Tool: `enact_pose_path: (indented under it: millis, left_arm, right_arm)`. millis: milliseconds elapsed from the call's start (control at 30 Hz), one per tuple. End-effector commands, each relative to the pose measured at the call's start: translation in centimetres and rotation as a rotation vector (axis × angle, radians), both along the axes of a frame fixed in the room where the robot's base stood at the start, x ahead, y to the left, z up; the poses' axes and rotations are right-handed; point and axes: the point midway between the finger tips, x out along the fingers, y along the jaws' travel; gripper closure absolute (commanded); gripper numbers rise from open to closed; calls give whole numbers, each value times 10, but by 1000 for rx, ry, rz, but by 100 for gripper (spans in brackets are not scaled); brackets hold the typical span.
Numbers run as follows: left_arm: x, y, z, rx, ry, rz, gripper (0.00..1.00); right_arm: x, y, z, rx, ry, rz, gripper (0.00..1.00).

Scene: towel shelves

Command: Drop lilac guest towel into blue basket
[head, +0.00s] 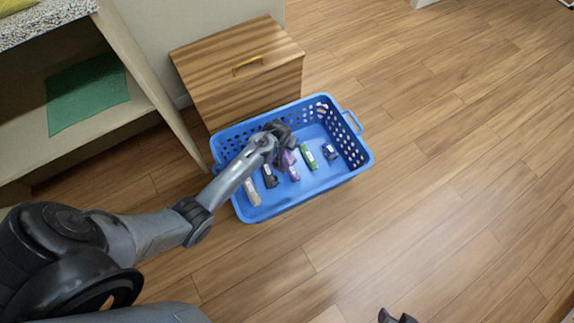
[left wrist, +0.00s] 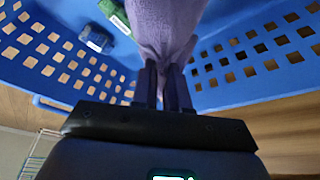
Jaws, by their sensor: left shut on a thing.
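The blue basket (head: 254,212) stands on the wood floor, with holes in its side walls. My left gripper (head: 283,148) is over the inside of the basket and shut on the lilac guest towel (head: 291,166). In the left wrist view the towel (left wrist: 165,25) hangs bunched from the closed fingers (left wrist: 163,85), between the basket's walls (left wrist: 240,70). The gripper hides part of the towel in the head view; I cannot tell whether the towel touches the basket floor. My right gripper (head: 397,317) shows only its dark tips at the bottom edge.
A wooden drawer cabinet (head: 240,85) stands behind. A shelf unit (head: 75,130) with a green towel (head: 87,92) is left. Floor at right is clear.

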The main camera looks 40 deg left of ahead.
Motion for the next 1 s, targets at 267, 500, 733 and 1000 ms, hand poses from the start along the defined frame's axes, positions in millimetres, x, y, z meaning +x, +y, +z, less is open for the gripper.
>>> enact_pose_path:
  millis: [267, 500, 733, 1000]
  left_arm:
    - [0, 0, 0, 0, 0, 0, 59]
    - [0, 0, 0, 0, 0, 0, 53]
    - [0, 0, 0, 0, 0, 0, 24]
    - [0, 0, 0, 0, 0, 0, 8]
  right_arm:
    - [0, 1, 1, 5, 0, -4, 57]
    - [0, 2, 1, 10, -1, -6, 57]
    - [0, 2, 1, 10, -1, -7, 57]
    - [0, 2, 1, 8, -1, -6, 57]
